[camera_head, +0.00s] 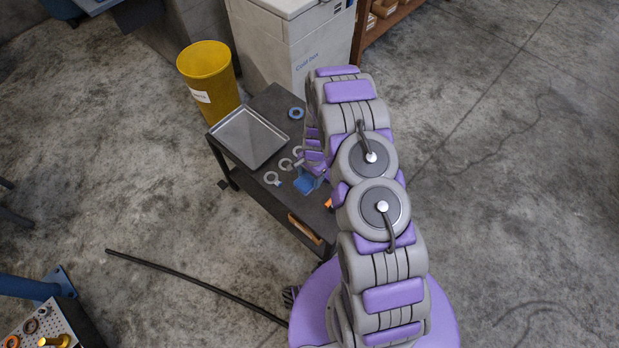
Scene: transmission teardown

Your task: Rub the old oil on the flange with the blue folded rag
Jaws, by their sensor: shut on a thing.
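The blue folded rag (306,184) shows as a small blue patch at the right side of the dark cart top, just below my gripper (316,172). My gripper points down over the cart and is shut on the rag; its fingertips are small and partly hidden by my arm. I cannot make out which part is the flange, and no old oil can be told on it. Several small grey ring-shaped parts, one of them a ring (272,178), lie left of the rag.
The dark cart (262,197) also holds a metal tray (249,136) and a blue ring (296,113). A yellow bin (209,80) and a white cold box (290,45) stand behind it. A black hose (190,281) lies on the floor. Open floor is at right.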

